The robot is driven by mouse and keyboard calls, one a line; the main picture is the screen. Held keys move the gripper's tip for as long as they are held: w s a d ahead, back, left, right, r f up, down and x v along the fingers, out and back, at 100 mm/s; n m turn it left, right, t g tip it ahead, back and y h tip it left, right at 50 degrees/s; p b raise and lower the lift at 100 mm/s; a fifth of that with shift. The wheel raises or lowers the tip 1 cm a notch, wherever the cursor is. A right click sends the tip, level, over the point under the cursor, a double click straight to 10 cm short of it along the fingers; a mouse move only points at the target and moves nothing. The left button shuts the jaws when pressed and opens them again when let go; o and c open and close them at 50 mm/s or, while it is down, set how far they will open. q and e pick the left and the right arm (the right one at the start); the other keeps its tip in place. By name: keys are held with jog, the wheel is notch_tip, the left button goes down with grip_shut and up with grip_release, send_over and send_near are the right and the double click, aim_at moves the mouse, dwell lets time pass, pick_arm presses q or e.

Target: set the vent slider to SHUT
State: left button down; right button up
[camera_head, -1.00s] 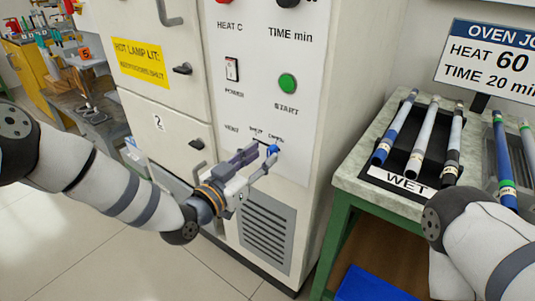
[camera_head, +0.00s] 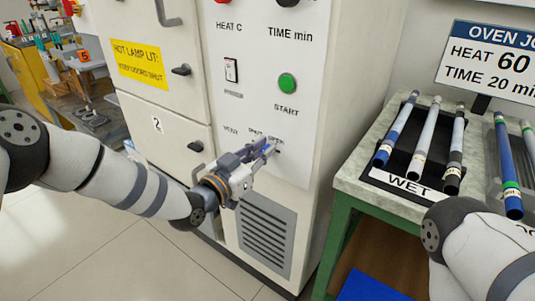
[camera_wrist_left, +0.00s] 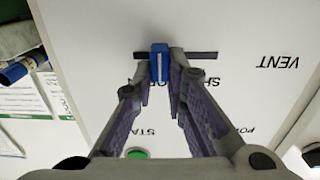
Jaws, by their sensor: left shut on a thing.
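The vent slider's blue knob (camera_head: 268,148) sits on the white control panel (camera_head: 300,172), below the SHUT and OPEN labels. The left wrist view shows the blue knob (camera_wrist_left: 159,62) in its dark slot (camera_wrist_left: 205,55), upside down. Slot shows on both sides of the knob, with more on the VENT side. The knob stands nearer the OPEN end than the SHUT end. My left gripper (camera_head: 262,151) is shut on the knob, with its fingers (camera_wrist_left: 161,82) on either side of it. My right gripper is out of view; only its arm shows.
A green START button (camera_head: 288,83) and a POWER switch (camera_head: 231,70) are above the slider. A vent grille (camera_head: 266,236) is below. At right, a bench (camera_head: 350,185) holds a black WET rack (camera_head: 408,181) with several rods.

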pick_arm(q)
jog(key=w+a, duration=0.1)
jog(key=a, duration=0.1)
jog(key=w+a+b, duration=0.1)
jog(key=shift+w+a+f, duration=0.15)
jog(key=shift+w+a, duration=0.2)
jog(key=shift+a, duration=0.05)
jog(key=shift+w+a, duration=0.1)
jog(key=shift+a, duration=0.05)
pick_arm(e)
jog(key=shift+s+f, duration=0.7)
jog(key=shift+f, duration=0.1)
pick_arm(q)
jog(key=c, duration=1.6)
grip_release()
jog(key=shift+a, duration=0.1)
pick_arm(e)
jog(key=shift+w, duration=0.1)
pick_arm(q)
send_near(254, 138)
jog(key=v, duration=0.5)
jog(key=shift+s+a, duration=0.15)
jog(key=shift+s, duration=0.1)
